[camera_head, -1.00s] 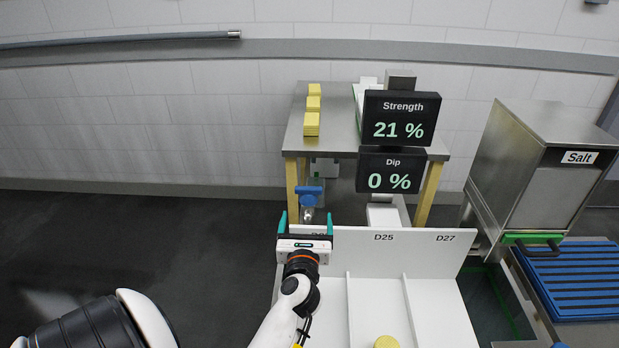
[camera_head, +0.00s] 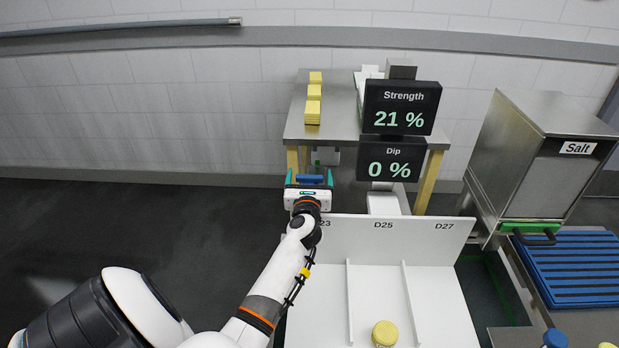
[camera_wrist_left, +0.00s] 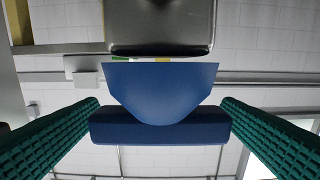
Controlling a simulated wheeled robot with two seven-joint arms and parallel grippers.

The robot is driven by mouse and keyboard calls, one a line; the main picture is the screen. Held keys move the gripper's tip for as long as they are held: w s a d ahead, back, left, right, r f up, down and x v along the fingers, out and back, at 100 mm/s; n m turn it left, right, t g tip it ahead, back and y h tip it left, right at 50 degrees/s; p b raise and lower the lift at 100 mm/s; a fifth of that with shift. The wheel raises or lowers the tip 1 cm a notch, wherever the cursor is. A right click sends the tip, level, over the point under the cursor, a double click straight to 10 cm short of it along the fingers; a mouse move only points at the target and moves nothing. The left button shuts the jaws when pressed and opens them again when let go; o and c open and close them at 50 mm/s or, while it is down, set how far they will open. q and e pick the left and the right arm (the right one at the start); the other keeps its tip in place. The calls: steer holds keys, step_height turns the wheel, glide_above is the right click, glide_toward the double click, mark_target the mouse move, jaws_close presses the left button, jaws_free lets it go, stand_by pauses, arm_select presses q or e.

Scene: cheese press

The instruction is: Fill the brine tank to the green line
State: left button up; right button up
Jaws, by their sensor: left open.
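A blue tap handle (camera_head: 316,179) stands in front of the metal table, partly hidden by my gripper. In the left wrist view the blue handle (camera_wrist_left: 160,126) lies between two teal ribbed fingers, with a gap on each side. My left gripper (camera_head: 309,184) is open around it and not closed on it. My right gripper is not in view.
Displays read Strength 21 % (camera_head: 402,108) and Dip 0 % (camera_head: 392,159). A white divided tray (camera_head: 372,290) fills the front, with a yellow round piece (camera_head: 385,333). A Salt bin (camera_head: 545,170) and blue slatted rack (camera_head: 575,268) stand right. Yellow blocks (camera_head: 313,104) lie on the table (camera_head: 340,105).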

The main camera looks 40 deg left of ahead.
arm_select(q)
steer(key=c, duration=1)
steer(key=n+g+y+b, duration=0.1)
steer(key=b, duration=0.1)
steer(key=n+g+y+b, duration=0.1)
steer(key=g+b, duration=0.1)
steer(key=shift+w+f+n+y, duration=0.1)
steer(key=shift+f+n+y, duration=0.2)
steer(key=shift+f+y, duration=0.1)
steer(key=shift+r+n+g+y+b, duration=0.15)
steer(key=shift+n+g+y+b, duration=0.15)
steer(key=shift+g+b, duration=0.1)
steer(key=shift+r, duration=0.15)
steer(key=o, duration=1)
steer(key=shift+r, duration=0.1)
